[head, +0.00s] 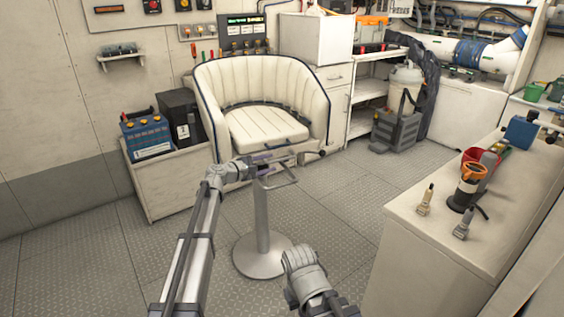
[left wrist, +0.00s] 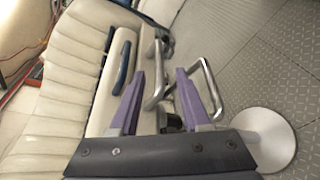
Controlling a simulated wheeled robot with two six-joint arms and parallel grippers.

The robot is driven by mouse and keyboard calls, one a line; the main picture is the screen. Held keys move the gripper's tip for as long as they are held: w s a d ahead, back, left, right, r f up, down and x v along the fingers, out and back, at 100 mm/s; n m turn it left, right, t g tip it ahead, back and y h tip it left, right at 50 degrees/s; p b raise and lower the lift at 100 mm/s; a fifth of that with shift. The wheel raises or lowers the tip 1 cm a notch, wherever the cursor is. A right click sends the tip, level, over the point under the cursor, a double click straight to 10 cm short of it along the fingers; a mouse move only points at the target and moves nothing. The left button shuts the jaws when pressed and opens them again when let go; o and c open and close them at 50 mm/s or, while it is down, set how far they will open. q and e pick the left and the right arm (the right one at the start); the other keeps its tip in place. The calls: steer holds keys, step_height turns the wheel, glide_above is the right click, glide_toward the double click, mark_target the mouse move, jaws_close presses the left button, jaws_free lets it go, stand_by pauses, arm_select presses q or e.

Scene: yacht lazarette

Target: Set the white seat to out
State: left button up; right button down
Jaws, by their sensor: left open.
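The white seat (head: 264,124) is a padded tub chair with dark blue piping on a round metal pedestal (head: 262,225). Its cushion shows at the left of the left wrist view (left wrist: 75,72). Metal bars stick out below the cushion's front; a looped bar (left wrist: 211,85) shows in the left wrist view. My left gripper (head: 268,163) is at the seat's front underside. Its purple fingers (left wrist: 165,98) are open, with a metal bar (left wrist: 157,78) showing between them; I cannot tell whether they touch it. My right arm shows low in the head view, its fingers not seen.
A blue battery (head: 147,136) and a black box (head: 181,118) stand on a white ledge left of the seat. A grey crate (head: 396,130) stands at right. A white counter (head: 420,235) with tools fills the right side. Open floor surrounds the pedestal.

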mark_target(279, 160)
arm_select(q)
steer(key=shift+w+r, duration=0.1)
steer(key=b+x, duration=0.1)
steer(key=x, duration=0.6)
steer(key=shift+w+d+b, duration=0.25)
steer(key=shift+d+b, duration=0.05)
jaws_close()
steer(key=shift+s, duration=0.1)
stand_by(1.1)
